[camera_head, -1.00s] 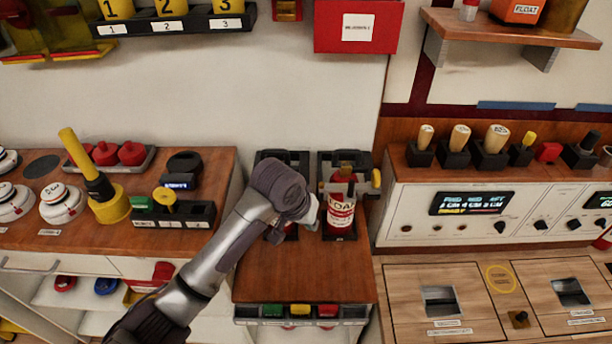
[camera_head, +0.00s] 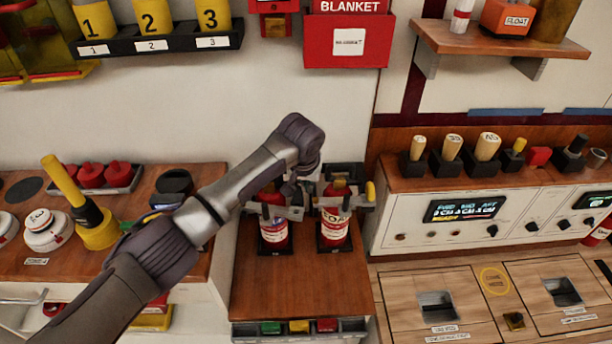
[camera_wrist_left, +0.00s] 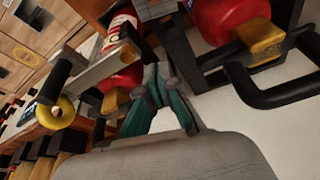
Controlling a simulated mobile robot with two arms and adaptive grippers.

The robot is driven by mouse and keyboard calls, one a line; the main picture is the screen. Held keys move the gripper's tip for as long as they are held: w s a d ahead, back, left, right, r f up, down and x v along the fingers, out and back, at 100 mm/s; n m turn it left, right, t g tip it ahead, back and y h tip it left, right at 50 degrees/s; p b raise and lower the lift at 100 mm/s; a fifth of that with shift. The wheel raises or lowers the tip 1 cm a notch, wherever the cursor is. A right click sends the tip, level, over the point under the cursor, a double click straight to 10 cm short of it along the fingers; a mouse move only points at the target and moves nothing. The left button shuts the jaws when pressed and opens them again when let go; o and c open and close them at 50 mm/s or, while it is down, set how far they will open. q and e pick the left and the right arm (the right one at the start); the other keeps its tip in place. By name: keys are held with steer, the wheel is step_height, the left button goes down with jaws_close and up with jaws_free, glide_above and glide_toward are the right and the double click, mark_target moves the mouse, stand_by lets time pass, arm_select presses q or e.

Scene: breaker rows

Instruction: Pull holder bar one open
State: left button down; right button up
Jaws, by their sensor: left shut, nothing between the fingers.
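Two red extinguishers with white labels, a left one (camera_head: 273,228) and a right one (camera_head: 335,228), stand in dark holders. A grey holder bar (camera_head: 346,202) with a yellow knob crosses the right one. Another grey bar (camera_head: 257,207) crosses the left one, partly behind my arm. I cannot read which bar is number one. My left gripper (camera_head: 293,192) is shut and empty between the extinguishers at bar height. In the left wrist view its teal fingers (camera_wrist_left: 158,88) are near both bars; contact is unclear. The right extinguisher (camera_wrist_left: 122,72) and its bar (camera_wrist_left: 97,72) also show there.
Wooden counter (camera_head: 300,275) in front of the extinguishers is clear. A control console (camera_head: 465,210) stands close on the right. A yellow-handled lever (camera_head: 65,182) and detectors stand on the left bench. A red blanket box (camera_head: 347,42) hangs above.

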arm_select(q)
steer(key=s+f+p, duration=0.2)
steer(key=s, duration=0.1)
steer(key=shift+s+a+f, duration=0.1)
steer(key=shift+s+a, duration=0.05)
steer(key=shift+a, duration=0.25)
stand_by(0.4)
steer(key=s+a+m+g+h+p, duration=0.2)
steer(key=s+a+m+g+p, duration=0.1)
steer(key=s+a+m+p, duration=0.9)
steer(key=shift+s+m+h+p, duration=0.4)
steer(key=shift+s+m+p, duration=0.25)
steer(key=shift+s+m, duration=0.35)
